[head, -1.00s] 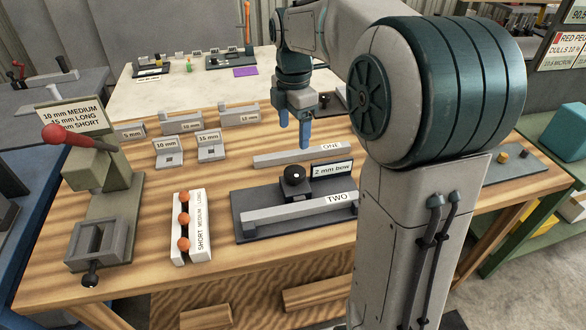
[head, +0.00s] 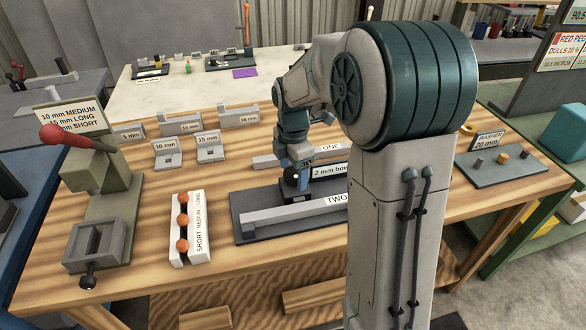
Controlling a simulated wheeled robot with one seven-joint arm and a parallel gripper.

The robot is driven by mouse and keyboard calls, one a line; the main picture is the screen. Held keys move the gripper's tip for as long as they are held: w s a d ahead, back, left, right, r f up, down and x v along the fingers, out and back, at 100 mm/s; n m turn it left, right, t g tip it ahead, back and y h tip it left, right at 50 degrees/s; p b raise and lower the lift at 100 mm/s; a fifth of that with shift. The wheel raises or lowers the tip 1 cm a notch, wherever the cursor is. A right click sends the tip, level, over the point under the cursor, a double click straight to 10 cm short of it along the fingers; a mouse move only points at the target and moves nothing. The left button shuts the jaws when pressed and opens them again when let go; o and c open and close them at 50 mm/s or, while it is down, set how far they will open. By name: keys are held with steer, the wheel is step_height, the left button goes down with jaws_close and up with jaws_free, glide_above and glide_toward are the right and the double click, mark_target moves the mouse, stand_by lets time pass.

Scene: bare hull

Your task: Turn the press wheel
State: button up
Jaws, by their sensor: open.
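The press fixture is a dark plate (head: 246,211) on the wooden bench, with a pale bar labelled TWO (head: 275,212) along its front. A dark round knob (head: 294,182), which looks like the press wheel, sits on a black block in the fixture's middle. The fingers and wrist hide much of the knob. I cannot tell whether the fingers touch it. A sign reading 2 mm bow (head: 329,171) stands just right of the gripper, its right end hidden by my arm.
A pale bar labelled ONE (head: 325,150) lies behind the fixture. A white rack with orange balls (head: 190,230) stands left of it. A red-handled lever press (head: 100,195) is at far left. A washer plate (head: 500,165) lies at right.

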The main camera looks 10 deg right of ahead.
steer(key=c, duration=1)
steer(key=shift+m, duration=0.4)
